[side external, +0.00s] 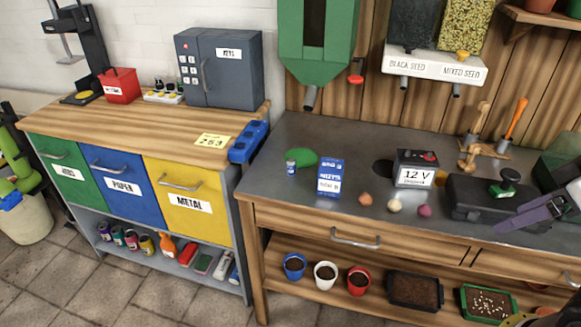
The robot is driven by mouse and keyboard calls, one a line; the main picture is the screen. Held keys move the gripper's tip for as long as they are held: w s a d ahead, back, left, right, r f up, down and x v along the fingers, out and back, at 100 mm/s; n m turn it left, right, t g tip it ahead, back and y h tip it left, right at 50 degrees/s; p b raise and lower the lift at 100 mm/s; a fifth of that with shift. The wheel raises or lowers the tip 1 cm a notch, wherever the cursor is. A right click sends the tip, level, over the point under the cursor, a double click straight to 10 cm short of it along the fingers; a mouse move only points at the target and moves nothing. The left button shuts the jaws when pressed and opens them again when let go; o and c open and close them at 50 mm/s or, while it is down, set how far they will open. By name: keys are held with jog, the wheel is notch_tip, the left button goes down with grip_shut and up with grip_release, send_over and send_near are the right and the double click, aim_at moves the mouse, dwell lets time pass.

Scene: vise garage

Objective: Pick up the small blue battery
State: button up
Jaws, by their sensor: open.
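A small upright blue cylinder with a pale band, which looks like the small blue battery (291,168), stands on the grey worktop, left of a blue box. My gripper (503,224) appears at the right edge as a purple-grey hand with a dark block, pointing left. It is open, and its fingers overlap closely in this view. It is far to the right of the battery, over the front right of the worktop, with nothing seen in it.
Small round things lie before the unit. A black case (478,197) is near my gripper. The front left worktop is clear.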

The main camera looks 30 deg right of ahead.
jog(key=shift+c, duration=0.6)
